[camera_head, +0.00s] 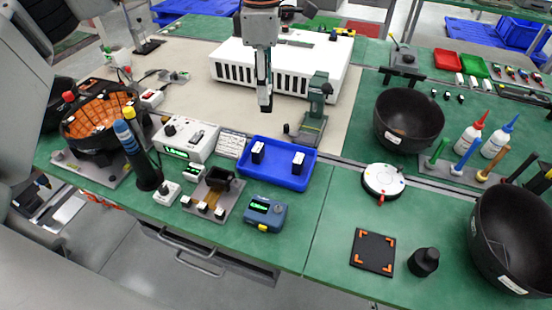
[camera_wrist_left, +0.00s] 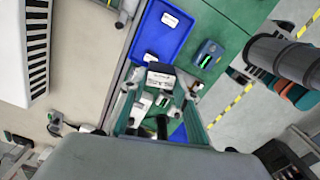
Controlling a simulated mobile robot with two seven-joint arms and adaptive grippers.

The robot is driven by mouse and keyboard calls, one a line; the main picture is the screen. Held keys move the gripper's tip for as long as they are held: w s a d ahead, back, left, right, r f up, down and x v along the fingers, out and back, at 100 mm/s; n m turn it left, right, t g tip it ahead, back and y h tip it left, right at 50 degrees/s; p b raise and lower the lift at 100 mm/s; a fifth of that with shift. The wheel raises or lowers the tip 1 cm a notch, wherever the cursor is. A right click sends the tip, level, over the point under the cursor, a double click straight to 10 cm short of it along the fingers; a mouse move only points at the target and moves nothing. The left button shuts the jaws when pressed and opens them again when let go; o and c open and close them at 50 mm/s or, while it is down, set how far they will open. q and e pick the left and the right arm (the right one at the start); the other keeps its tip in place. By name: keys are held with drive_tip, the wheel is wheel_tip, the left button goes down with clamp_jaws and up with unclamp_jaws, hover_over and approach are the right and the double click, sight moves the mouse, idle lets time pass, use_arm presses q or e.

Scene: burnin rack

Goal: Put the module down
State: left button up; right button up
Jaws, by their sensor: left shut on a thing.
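My left gripper (camera_head: 264,88) hangs down in the upper middle of the head view, fingers pointing to the bench. It is shut on a dark module (camera_wrist_left: 161,79) with a white label, which shows between the fingertips in the left wrist view. In the head view the module is only a dark shape at the tips. It appears held above the bench, not touching it. A blue tray (camera_head: 274,184) stands below, with two similar modules (camera_head: 257,152) upright in it and bare floor between them. My right gripper is not in view.
A white slotted box (camera_head: 290,68) stands behind. A green fixture (camera_head: 313,125) is close to the tray's back edge. A bench instrument (camera_head: 185,140) is left of the tray and a blue meter (camera_head: 264,213) is in front. Black bowls (camera_head: 408,118) stand at the right.

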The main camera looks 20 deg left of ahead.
use_arm(q)
drive_tip(key=w+d+m, duration=0.1)
drive_tip(key=d+m, duration=0.1)
drive_tip(key=m, duration=0.1)
hover_over(277, 164)
wheel_tip(277, 164, down, 20)
drive_tip(key=shift+a+f, duration=0.1)
drive_tip(key=shift+f, duration=0.05)
drive_tip(key=shift+f, duration=0.1)
idle(0.4)
drive_tip(key=shift+f, duration=0.1)
drive_tip(key=o, duration=1.1)
wheel_tip(277, 164, up, 12)
drive_tip(key=shift+r, duration=0.2)
